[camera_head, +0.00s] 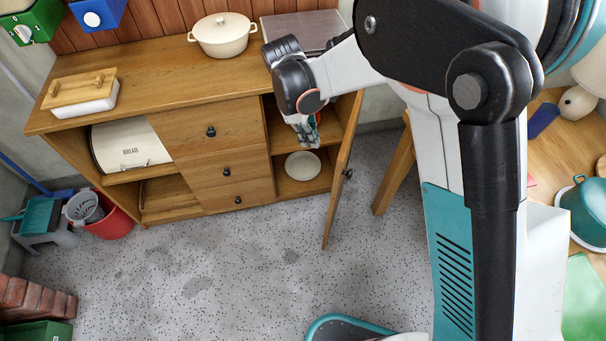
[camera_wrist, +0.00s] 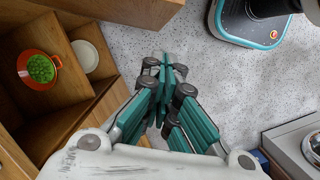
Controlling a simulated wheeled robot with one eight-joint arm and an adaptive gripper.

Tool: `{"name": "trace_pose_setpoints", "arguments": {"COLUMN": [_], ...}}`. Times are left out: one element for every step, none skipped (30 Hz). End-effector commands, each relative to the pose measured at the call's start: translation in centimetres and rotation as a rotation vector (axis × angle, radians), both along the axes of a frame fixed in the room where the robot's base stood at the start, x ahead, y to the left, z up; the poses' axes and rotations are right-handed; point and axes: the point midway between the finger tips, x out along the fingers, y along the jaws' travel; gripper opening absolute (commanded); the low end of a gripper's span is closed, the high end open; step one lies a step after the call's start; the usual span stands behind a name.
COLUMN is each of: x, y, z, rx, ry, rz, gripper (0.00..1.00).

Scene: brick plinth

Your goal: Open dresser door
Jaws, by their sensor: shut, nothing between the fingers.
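The wooden dresser (camera_head: 90,52) stands against the back wall. Its right-hand door (camera_head: 344,172) is swung well out from the front and has a dark round knob (camera_head: 348,174). A wooden panel that looks like this door (camera_wrist: 138,10) crosses the top of the wrist view. My gripper (camera_head: 308,138) is in front of the open right compartment, left of the door, and looks apart from it. In the wrist view my gripper (camera_wrist: 166,68) has its teal fingers together, holding nothing. The hinge side of the door is partly hidden by my arm.
The compartment holds a white plate (camera_head: 302,165) and an orange bowl with green contents (camera_wrist: 39,69). A cream pot (camera_head: 222,36) and a butter dish (camera_head: 80,92) stand on top. A wooden table leg (camera_head: 392,178) is right of the door. The speckled floor in front is clear.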

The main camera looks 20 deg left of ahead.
Motion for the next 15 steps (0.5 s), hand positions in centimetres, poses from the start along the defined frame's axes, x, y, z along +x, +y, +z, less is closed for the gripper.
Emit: {"name": "trace_pose_setpoints", "arguments": {"x": [-0.3, -0.4, -0.4, -0.4, -0.4, -0.4, -0.4, -0.4, -0.4, -0.4, -0.4, -0.3, -0.3, -0.3, -0.3], "y": [0.5, 0.6, 0.7, 0.7, 0.6, 0.5, 0.4, 0.3, 0.2, 0.0, -0.1, -0.3, -0.5, -0.6, -0.8], "z": [-0.3, -0.5, -0.7, -0.9, -1.2, -1.7, -2.1, -2.5, -3.2, -3.8, -4.3, -5.1, -5.7, -6.3, -7.1], "rx": [0.0, 0.001, 0.001, 0.001, 0.001, 0.001, 0.001, 0.001, 0.001, 0.001, 0.001, 0.002, 0.002, 0.002, 0.002], "ry": [0.003, 0.005, 0.006, 0.006, 0.006, 0.006, 0.006, 0.006, 0.006, 0.006, 0.006, 0.006, 0.005, 0.005, 0.005], "rz": [0.017, 0.023, 0.027, 0.028, 0.029, 0.028, 0.028, 0.027, 0.027, 0.027, 0.026, 0.026, 0.025, 0.025, 0.025], "gripper": [0.0, 0.0, 0.0, 0.0, 0.0, 0.0, 0.0, 0.0, 0.0, 0.0, 0.0, 0.0, 0.0, 0.0, 0.0]}}
